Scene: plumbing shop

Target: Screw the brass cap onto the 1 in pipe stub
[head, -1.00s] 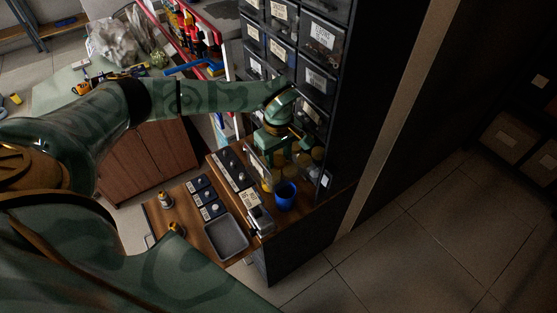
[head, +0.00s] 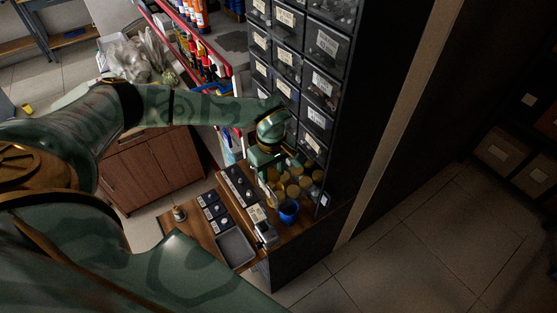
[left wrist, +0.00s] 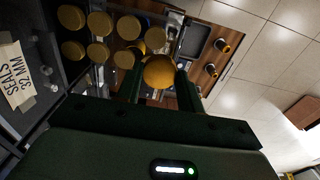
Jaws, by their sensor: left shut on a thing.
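My left gripper (head: 271,172) is over the wooden bench, in front of the drawer cabinet and beside the gold-lidded jars. In the left wrist view its two fingers (left wrist: 160,76) are shut on a round, brass-coloured cap (left wrist: 160,70), held clear of the bench. In the head view the hand mostly hides the cap. A long dark panel (head: 238,183) with small fittings lies on the bench to the left of the hand. I cannot tell which fitting is the 1 in pipe stub. My right gripper is not in view.
Jars with gold lids (left wrist: 98,52) stand close beside the hand. A blue cup (head: 289,211) is in front of them. A grey tray (head: 235,249), small dark labelled cards (head: 213,209) and a brass fitting (head: 179,213) share the bench. Labelled drawers (head: 315,112) rise behind.

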